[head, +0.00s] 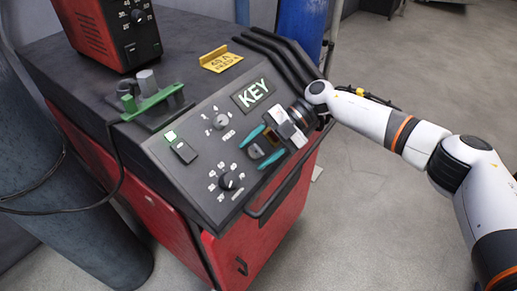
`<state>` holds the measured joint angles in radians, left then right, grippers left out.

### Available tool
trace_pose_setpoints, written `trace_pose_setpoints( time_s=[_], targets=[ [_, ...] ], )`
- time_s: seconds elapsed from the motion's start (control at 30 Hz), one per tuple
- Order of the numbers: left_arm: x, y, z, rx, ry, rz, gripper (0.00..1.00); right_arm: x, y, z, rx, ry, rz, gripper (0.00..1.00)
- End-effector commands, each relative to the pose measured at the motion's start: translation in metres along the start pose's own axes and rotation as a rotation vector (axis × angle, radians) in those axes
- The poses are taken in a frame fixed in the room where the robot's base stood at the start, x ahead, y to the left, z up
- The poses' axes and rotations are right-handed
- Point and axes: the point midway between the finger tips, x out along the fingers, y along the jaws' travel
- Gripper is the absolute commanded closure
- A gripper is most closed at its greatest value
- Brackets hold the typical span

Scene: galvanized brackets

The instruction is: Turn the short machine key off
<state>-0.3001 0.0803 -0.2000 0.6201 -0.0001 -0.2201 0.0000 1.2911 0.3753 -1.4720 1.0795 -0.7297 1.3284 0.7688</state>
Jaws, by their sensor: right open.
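The red and black machine (250,238) has a sloping dark control panel with a white KEY label (252,95). Below the label, a small dark key switch (256,152) sits toward the panel's right side, partly hidden by my gripper. My right gripper (253,155) has teal fingers that are open, one on each side of the key switch. I cannot tell whether the fingers touch the key, nor which way the key is turned. My left gripper is not in view.
A dark handle bar (283,187) runs along the front edge.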

Motion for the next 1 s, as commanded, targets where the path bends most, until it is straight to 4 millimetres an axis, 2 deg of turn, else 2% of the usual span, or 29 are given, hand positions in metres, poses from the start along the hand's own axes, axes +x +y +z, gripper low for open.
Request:
trace_pose_setpoints(
  time_s=[0.17, 0.5, 0.7, 1.0],
  targets=[
    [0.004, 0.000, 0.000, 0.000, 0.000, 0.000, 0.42, -0.012, 0.000, -0.002, 0.001, 0.004, -0.002, 0.45],
    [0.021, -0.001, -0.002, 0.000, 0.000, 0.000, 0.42, -0.080, 0.001, -0.002, 0.001, 0.003, -0.002, 0.45],
    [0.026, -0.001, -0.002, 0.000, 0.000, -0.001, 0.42, -0.110, 0.000, -0.001, -0.001, 0.002, -0.001, 0.45],
    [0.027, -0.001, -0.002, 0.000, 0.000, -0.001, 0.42, -0.120, 0.000, 0.000, -0.001, -0.001, 0.000, 0.45]
  ],
)
